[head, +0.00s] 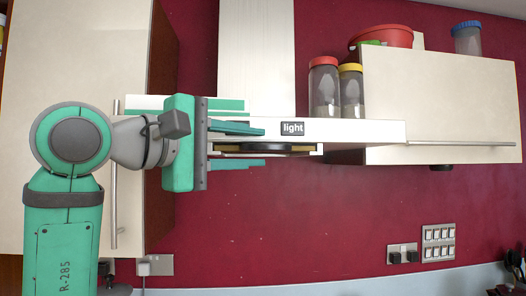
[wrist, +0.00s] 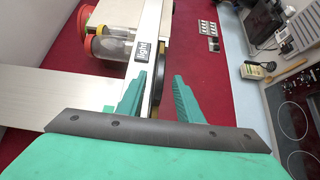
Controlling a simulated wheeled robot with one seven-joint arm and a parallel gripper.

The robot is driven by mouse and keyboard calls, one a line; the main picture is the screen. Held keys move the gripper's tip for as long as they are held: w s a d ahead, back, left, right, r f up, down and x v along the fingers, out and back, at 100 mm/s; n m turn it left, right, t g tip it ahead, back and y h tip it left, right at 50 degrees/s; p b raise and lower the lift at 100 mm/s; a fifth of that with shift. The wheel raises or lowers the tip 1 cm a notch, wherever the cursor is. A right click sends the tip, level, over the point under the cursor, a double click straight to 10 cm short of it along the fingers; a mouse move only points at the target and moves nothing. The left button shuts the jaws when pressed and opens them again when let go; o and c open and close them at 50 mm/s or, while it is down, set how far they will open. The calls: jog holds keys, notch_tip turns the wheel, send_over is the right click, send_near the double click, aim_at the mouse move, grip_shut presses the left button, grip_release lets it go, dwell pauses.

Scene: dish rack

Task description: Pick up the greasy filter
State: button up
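The range hood (head: 365,131) carries a "light" label on its front edge. What looks like the greasy filter (head: 228,148) is a thin yellowish strip in the hood's underside, with a dark rounded part (head: 280,147) at its middle. My gripper (head: 263,146) is open, one finger above and one below the strip's level in the head view. In the wrist view my gripper (wrist: 159,75) has its two green fingers apart, with the hood edge and the dark part (wrist: 157,84) showing between them. I see no clear contact. Most of the filter's face is hidden.
Jars with red and yellow lids (head: 324,88) stand on the hood's top. A wall cabinet (head: 440,105) is to the right, with a red bowl (head: 385,37) on it. Another cabinet (head: 60,60) is at left behind my arm.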

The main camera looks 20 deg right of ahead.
jog(key=shift+w+d, duration=0.1)
jog(key=shift+d, duration=0.05)
jog(key=shift+c, duration=0.4)
grip_shut()
jog(key=shift+r, duration=0.1)
